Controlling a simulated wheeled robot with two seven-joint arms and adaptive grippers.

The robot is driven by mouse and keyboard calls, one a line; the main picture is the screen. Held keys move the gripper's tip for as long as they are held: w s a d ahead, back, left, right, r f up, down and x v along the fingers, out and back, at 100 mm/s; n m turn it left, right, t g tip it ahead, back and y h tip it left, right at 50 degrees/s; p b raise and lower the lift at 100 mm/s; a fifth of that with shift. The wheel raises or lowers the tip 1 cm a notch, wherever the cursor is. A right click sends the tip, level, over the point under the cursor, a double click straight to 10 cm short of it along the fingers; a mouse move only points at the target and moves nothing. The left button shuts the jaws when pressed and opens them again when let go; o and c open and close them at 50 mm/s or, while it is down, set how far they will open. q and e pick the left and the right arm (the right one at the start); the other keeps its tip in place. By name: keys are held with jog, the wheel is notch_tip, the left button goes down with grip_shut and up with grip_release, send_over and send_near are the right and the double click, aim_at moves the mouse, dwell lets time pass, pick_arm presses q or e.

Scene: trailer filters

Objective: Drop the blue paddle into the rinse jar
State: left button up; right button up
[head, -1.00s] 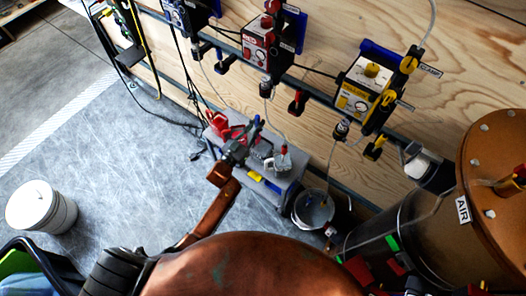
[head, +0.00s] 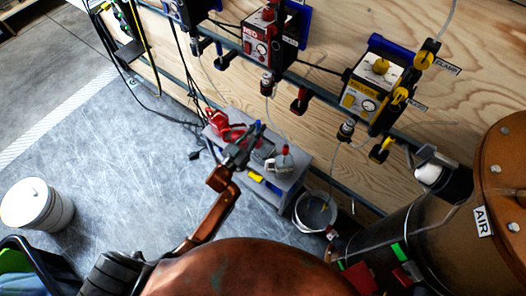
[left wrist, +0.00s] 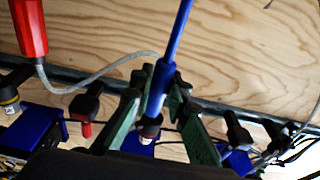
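My left gripper (head: 246,142) is over the low grey bench in the head view. In the left wrist view its green-padded fingers (left wrist: 161,100) close around the thick sleeve of a blue stick-like tool, the blue paddle (left wrist: 174,45). Its blue end also shows above the gripper in the head view (head: 257,126). A clear jar with a red top (head: 283,161) stands on the bench just right of the gripper. Other small containers there are partly hidden by the gripper, and I cannot tell which is the rinse jar. My right gripper is not in view.
The grey bench (head: 290,186) stands against the plywood wall, with red items (head: 222,125) at its left end. Pump boxes and hanging tubes are on the wall above. Open floor lies to the left.

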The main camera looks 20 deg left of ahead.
pick_arm(q)
jog(key=o, duration=0.4)
jog(key=shift+o, duration=0.2)
jog(key=v, duration=1.2)
